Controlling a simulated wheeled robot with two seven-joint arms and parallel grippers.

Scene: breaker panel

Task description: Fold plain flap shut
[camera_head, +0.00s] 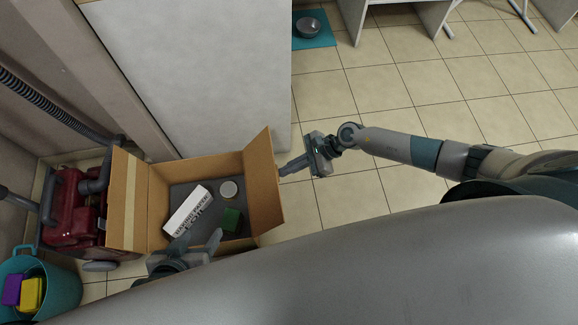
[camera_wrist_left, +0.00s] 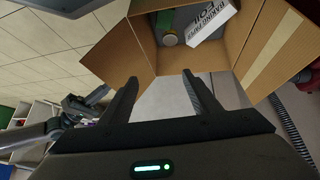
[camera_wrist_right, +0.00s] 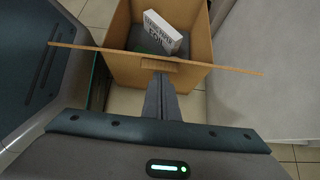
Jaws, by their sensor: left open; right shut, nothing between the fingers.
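An open cardboard box (camera_head: 158,208) stands on the floor at the left in the head view. Its plain flap (camera_head: 263,182) stands up and outward on the right side; it shows in the left wrist view (camera_wrist_left: 112,52) and nearly edge-on in the right wrist view (camera_wrist_right: 210,67). The opposite flap (camera_head: 127,200) carries a tape strip and is folded outward. My right gripper (camera_head: 284,171) is shut and empty, its tips at the plain flap's outer side; contact is unclear. My left gripper (camera_head: 200,243) is open and empty at the box's near side.
Inside the box lie a white printed carton (camera_head: 188,211), a round tin (camera_head: 228,190) and a green block (camera_head: 231,219). A red vacuum cleaner (camera_head: 75,208) and a teal bucket (camera_head: 58,285) stand left. A pale panel (camera_head: 205,75) rises behind. Floor right of the box is clear.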

